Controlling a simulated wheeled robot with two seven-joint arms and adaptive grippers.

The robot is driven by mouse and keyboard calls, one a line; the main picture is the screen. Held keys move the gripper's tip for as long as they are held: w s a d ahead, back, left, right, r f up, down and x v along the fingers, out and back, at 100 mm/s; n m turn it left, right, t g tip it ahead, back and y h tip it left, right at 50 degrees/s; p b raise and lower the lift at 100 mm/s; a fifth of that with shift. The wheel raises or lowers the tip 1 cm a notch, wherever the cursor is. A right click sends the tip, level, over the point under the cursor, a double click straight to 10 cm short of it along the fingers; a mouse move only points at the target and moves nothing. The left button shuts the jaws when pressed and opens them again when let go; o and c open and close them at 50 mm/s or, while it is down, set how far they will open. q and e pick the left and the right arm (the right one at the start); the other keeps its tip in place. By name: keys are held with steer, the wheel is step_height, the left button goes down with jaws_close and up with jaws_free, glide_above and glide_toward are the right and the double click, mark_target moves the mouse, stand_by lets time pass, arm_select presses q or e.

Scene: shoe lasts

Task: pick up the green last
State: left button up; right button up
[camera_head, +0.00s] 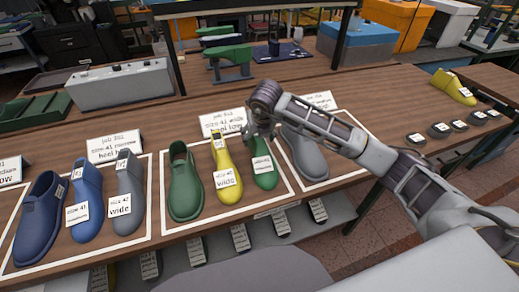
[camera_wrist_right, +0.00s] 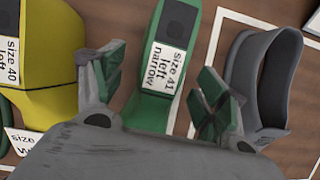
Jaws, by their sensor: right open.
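The green last (camera_head: 266,178) stands on the wooden table inside a white outlined area, right of a yellow last (camera_head: 226,165). Its white label reads "size 41 left narrow" in the wrist view, where the last (camera_wrist_right: 180,62) lies between the fingers. My right gripper (camera_head: 262,133) is above the back end of the green last, covering part of it in the head view. In the wrist view my right gripper (camera_wrist_right: 160,88) is open, with a green-padded finger on either side of the last and gaps visible. My left gripper does not show.
A green shoe (camera_head: 185,182) stands left of the yellow last. A grey shoe (camera_head: 304,152) stands close to the right, also seen in the wrist view (camera_wrist_right: 262,75). Job cards (camera_head: 223,122) stand behind. Blue and grey lasts stand further left.

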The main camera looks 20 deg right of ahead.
steer(key=shift+x, duration=0.75)
steer(key=c, duration=1.6)
steer(key=shift+r, duration=0.2)
steer(key=shift+r+b, duration=0.3)
steer(key=shift+r, duration=4.6)
steer(key=shift+f, duration=0.1)
